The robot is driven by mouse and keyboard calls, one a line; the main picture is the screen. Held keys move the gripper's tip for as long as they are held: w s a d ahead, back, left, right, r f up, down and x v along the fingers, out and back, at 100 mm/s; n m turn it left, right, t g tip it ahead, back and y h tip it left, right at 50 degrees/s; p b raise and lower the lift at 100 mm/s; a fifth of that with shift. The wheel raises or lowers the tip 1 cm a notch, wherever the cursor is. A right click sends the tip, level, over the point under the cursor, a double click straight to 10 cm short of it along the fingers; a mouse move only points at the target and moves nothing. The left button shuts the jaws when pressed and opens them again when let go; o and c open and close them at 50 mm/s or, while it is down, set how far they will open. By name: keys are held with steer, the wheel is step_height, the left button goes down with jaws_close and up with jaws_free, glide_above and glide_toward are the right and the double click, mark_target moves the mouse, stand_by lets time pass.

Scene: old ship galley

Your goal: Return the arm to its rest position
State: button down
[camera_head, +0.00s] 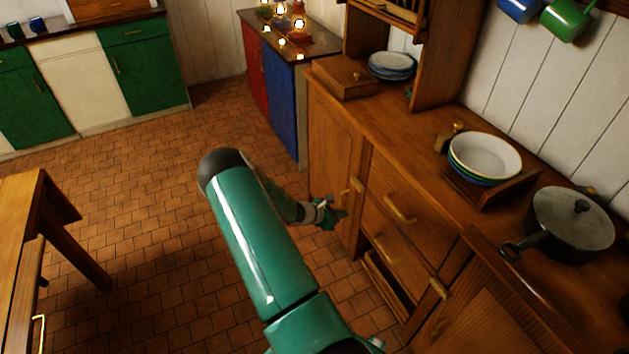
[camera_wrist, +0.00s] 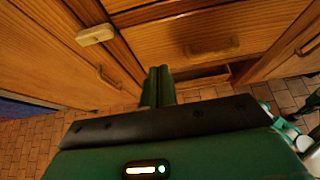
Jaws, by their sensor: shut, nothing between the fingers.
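My arm, green with a dark elbow, reaches out from the bottom of the head view and bends back toward the wooden cabinet. My gripper (camera_head: 331,214) is small at its end, close in front of the cabinet door (camera_head: 335,160) and left of the drawers. In the wrist view the two green fingers of my gripper (camera_wrist: 158,75) lie side by side, shut and empty. They point at the cabinet front below a drawer (camera_wrist: 205,35) with a wooden handle. I cannot tell whether the fingertips touch the wood.
A lower drawer (camera_head: 387,284) stands partly open. Stacked bowls (camera_head: 485,155) and a lidded pan (camera_head: 570,218) are on the counter. A wooden table (camera_head: 20,215) stands at the left. The tiled floor (camera_head: 150,220) between is clear. Lit lamps (camera_head: 299,25) stand at the back.

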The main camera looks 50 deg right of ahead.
steer(key=w+a+r+m+t+y, duration=0.2)
steer(key=w+a+r+m, duration=0.1)
steer(key=a+r, duration=0.55)
steer(key=w+a+r+m+t+y, duration=0.1)
steer(key=w+a+r+m, duration=0.25)
steer(key=a+r, duration=0.5)
steer(key=w+a+r+m+t+y, duration=0.25)
steer(key=a+r, duration=0.35)
steer(key=r, duration=0.5)
steer(key=s+a+r+m+t+y, duration=0.1)
steer(key=s+a+r, duration=0.3)
steer(key=a, duration=0.5)
steer(key=s+a+r+m+t+y, duration=0.1)
steer(key=s+a+r+t+y, duration=0.1)
steer(key=s+a+r, duration=0.2)
steer(key=s+a+r+m+t+y, duration=0.1)
steer(key=s+a+r, duration=0.3)
steer(key=a+r, duration=0.5)
steer(key=a+t+y, duration=0.1)
steer(key=a, duration=0.4)
steer(key=shift+s+m, duration=0.15)
steer(key=shift+m, duration=0.15)
steer(key=shift+t, duration=0.25)
